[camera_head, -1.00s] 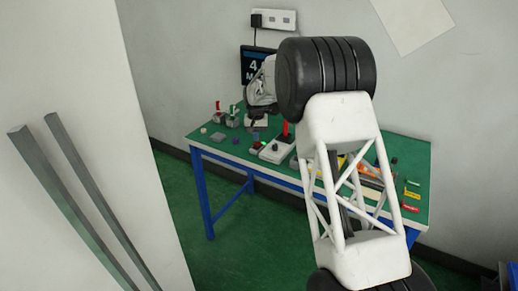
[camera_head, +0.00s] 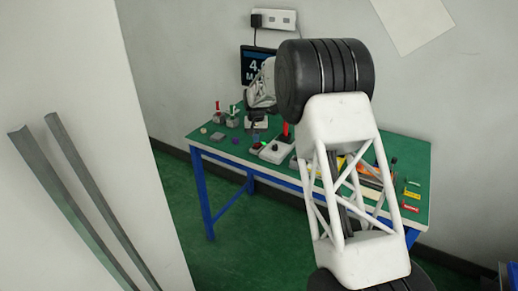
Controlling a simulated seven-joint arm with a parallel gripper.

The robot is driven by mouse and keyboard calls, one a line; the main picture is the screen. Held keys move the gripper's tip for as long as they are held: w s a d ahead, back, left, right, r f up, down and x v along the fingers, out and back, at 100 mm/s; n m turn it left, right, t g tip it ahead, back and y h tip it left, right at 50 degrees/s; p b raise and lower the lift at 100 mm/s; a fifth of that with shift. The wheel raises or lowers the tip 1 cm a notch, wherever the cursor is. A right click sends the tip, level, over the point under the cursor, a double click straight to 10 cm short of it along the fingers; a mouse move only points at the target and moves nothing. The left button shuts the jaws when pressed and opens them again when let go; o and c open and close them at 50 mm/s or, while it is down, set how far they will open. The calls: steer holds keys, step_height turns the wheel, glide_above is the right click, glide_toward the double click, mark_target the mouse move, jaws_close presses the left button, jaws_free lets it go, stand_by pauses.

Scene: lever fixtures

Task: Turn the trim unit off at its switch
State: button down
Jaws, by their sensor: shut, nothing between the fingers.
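Several small lever and switch fixtures stand on the green-topped table; I cannot read which is the trim unit. One has a red lever (camera_head: 217,106) and one beside it a green lever (camera_head: 232,110). A white box (camera_head: 276,151) carries a dark knob and an upright red lever (camera_head: 285,134). A grey block fixture (camera_head: 257,124) stands between them at the back. My gripper (camera_head: 256,116) is small and dark, shut and empty, over or just behind this grey fixture. Whether it touches the fixture cannot be told. My arm hides part of the table's right half.
Orange, yellow and red items (camera_head: 410,208) lie at the right. A dark screen (camera_head: 248,62) and a socket panel (camera_head: 275,19) are on the wall behind. The table's front left edge is clear.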

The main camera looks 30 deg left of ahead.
steer(key=shift+f, duration=0.9)
stand_by(0.8)
steer(key=shift+r, duration=0.1)
steer(key=shift+r, duration=3.4)
steer(key=shift+d, duration=0.1)
